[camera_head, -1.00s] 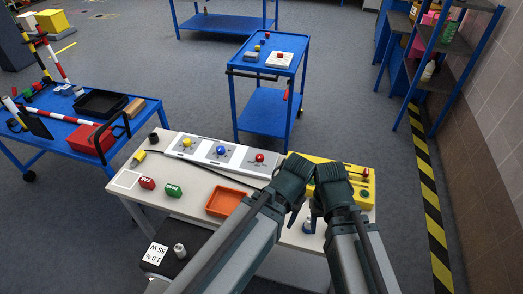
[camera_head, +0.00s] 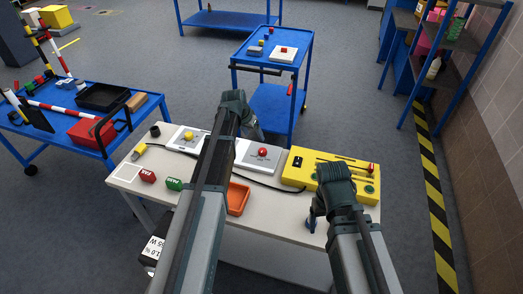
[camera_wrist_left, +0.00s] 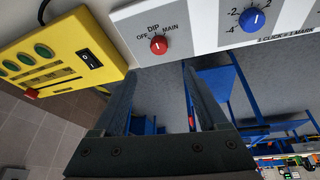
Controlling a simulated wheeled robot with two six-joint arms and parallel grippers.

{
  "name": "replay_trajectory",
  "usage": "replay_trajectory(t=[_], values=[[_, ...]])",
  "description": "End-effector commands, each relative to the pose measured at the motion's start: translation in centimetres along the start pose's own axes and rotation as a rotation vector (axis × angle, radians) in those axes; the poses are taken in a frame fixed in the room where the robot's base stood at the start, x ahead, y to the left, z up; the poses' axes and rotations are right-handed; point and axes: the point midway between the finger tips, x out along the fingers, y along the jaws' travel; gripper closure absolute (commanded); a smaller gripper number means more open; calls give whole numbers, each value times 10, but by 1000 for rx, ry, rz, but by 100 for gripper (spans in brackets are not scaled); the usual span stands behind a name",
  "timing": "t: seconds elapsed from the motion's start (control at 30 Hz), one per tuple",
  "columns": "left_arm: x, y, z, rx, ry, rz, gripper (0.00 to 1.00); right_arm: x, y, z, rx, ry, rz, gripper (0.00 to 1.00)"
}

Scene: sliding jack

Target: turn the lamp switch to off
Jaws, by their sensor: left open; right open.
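The lamp switch is a red knob (camera_head: 262,152) on a grey-white panel at the table's back edge. In the left wrist view the red knob (camera_wrist_left: 159,45) sits among the labels OFF, DIP and MAIN. Its small mark appears to face DIP, but it is too small to be sure. My left gripper (camera_head: 243,112) reaches over the panels, just beyond the back edge and left of the red knob. Its fingers (camera_wrist_left: 160,95) are open and empty, apart from the knob. My right gripper (camera_head: 333,192) is at the front of the yellow box, its fingers mostly hidden.
A yellow box (camera_head: 318,172) with a black rocker switch (camera_wrist_left: 89,58) stands right of the panel. A blue knob (camera_wrist_left: 252,19) is on the neighbouring panel, hidden by my left arm in the head view. An orange tray (camera_head: 238,197) lies in front. A blue trolley (camera_head: 270,100) stands behind.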

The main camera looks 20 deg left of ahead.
Motion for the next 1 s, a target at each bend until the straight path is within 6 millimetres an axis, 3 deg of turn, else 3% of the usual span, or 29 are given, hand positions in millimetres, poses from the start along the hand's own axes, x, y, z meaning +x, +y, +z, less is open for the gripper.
replay_trajectory(t=[0.37, 1.0], values=[[24, 1, 2, 0, -2, 1, 24, 23, -2, -1, 0, 0, 0, 22], [121, 1, 2, 0, -2, 1, 24, 112, -11, -6, -1, 0, 0, 22]])
